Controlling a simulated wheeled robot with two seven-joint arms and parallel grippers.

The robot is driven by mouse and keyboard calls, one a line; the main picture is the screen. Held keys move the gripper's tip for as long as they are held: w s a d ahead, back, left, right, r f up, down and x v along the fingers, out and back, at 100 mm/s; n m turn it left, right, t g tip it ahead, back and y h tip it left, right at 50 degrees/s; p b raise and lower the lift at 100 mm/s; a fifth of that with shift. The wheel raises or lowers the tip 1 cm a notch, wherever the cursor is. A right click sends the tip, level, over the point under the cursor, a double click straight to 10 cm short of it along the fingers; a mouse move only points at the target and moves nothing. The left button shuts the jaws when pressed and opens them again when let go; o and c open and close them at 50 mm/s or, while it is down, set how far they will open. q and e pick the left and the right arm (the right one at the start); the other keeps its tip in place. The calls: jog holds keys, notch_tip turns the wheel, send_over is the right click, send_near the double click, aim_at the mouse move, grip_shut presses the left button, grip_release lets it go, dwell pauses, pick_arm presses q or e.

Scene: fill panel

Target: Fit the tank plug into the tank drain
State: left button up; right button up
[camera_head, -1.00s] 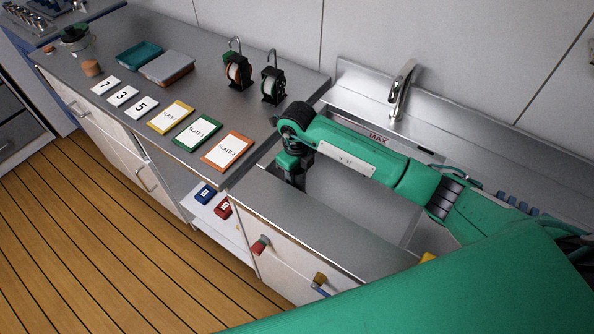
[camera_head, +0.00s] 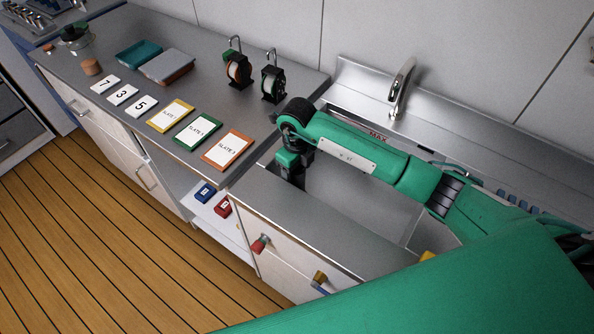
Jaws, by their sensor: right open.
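My right arm reaches in from the right across the sink. My right gripper (camera_head: 293,178) points down at the sink's left end, near the counter edge. It is open, though its fingertips are dark and small here, and I see nothing held in it. The sink basin (camera_head: 345,192), the task's tank as far as I can tell, is steel with a "MAX" mark on its back wall. The tank plug and the drain cannot be made out; my arm covers much of the basin. My left gripper is not in view.
A tap (camera_head: 401,88) rises behind the basin. On the left counter stand two reels (camera_head: 238,70), an orange slate (camera_head: 228,150), a green slate (camera_head: 197,131), a yellow slate (camera_head: 170,116) and number cards (camera_head: 123,95). A yellow thing (camera_head: 428,256) shows beside my arm.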

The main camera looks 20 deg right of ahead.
notch_tip(320, 180, up, 4)
jog(key=shift+f+b, duration=0.15)
jog(key=shift+b, duration=0.25)
notch_tip(320, 180, up, 7)
jog(key=shift+f+b, duration=0.1)
jog(key=shift+b, duration=0.4)
jog(key=shift+r, duration=0.25)
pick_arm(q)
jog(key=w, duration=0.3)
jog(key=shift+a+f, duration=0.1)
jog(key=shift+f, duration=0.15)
